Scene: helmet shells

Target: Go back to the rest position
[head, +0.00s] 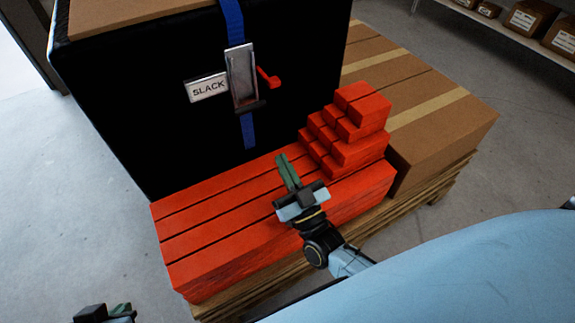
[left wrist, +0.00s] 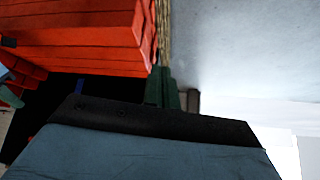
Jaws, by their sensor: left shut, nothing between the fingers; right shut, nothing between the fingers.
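My right gripper (head: 287,172) is shut and empty, with its green fingers together above the red blocks, in front of the black crate. My left gripper (head: 122,309) is at the bottom left edge of the head view, mostly cut off, left of the red beams. In the left wrist view its green fingers (left wrist: 163,88) are shut with nothing between them. Part of my right gripper (left wrist: 9,96) shows at the left edge of that view.
A black crate (head: 130,110) carries a blue strap (head: 233,22), a metal buckle (head: 242,75) with a red lever and a SLACK label (head: 208,88). Red beams (head: 220,225), stacked red bricks (head: 345,130) and cardboard boxes (head: 440,125) sit on a wooden pallet (head: 437,187). Floor at left is clear.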

